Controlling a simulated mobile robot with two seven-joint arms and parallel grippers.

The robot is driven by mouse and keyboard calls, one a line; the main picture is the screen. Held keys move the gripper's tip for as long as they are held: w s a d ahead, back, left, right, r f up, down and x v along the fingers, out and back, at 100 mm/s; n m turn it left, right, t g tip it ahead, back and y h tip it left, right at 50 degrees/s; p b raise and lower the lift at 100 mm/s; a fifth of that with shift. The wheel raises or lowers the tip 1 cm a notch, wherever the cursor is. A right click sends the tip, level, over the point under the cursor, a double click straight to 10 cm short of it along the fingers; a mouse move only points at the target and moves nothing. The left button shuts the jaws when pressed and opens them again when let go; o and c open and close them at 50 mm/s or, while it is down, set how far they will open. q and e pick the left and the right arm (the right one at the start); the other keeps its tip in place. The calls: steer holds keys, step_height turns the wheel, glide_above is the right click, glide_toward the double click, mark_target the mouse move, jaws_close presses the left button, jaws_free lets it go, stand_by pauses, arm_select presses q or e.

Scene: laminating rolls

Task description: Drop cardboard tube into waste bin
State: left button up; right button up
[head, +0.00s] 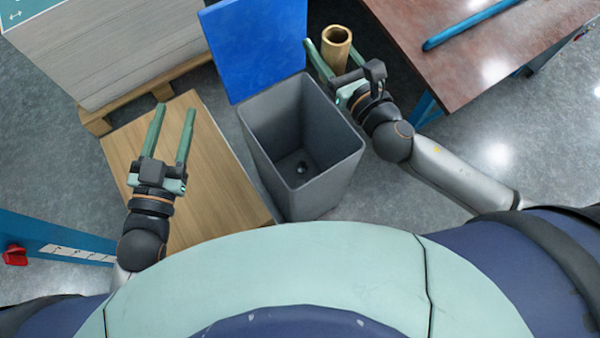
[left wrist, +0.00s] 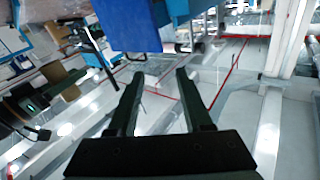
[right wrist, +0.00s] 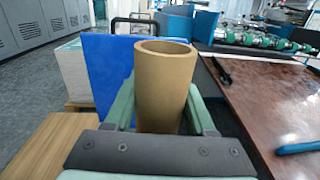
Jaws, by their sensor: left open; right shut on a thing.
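The brown cardboard tube (head: 336,50) is held upright in my right gripper (head: 332,62), just right of the waste bin. In the right wrist view the tube (right wrist: 165,85) stands between the two green fingers of my right gripper (right wrist: 165,100), its hollow top open. The grey waste bin (head: 335,170) stands in the middle of the head view with its blue lid (head: 255,45) swung up at the back. The bin's inside looks empty, with a dark round spot on its floor. My left gripper (head: 172,130) is open and empty, left of the bin, above a wooden surface.
A brown-topped table (head: 470,50) with a blue bar (head: 470,25) stands at the right, close to my right arm. A large stack of grey sheets (head: 110,50) on a pallet is at the back left. A wooden board (head: 215,190) lies left of the bin.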

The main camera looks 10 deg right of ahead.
arm_select(q)
steer(key=s+d+r+m+t+h+b, duration=0.35)
steer(key=s+r+m+h+b, duration=0.5)
steer(key=b, duration=0.45)
step_height(320, 180, down, 6)
steer(key=w+n+h+b, duration=0.1)
steer(key=b, duration=0.4)
steer(key=shift+w+a+f+b, duration=0.2)
steer(key=shift+b, duration=0.15)
arm_select(e)
steer(key=w+a+f+n+g+y, duration=0.1)
steer(key=w+a+f+y, duration=0.1)
steer(key=f, duration=0.9)
steer(key=w+a+f+n+g+y, duration=0.1)
steer(key=w+a+f+n+y, duration=0.1)
steer(key=f, duration=1)
steer(key=shift+w+a+f, duration=0.2)
steer(key=shift+f, duration=0.05)
arm_select(q)
steer(key=shift+n+t, duration=0.25)
arm_select(e)
steer(key=o, duration=1.4)
steer(key=shift+s, duration=0.1)
arm_select(q)
steer(key=shift+w+d+f+b, duration=0.1)
steer(key=shift+d+f+b, duration=0.05)
steer(key=shift+f+b, duration=1.1)
arm_select(e)
steer(key=v, duration=1.2)
steer(key=shift+d, duration=0.15)
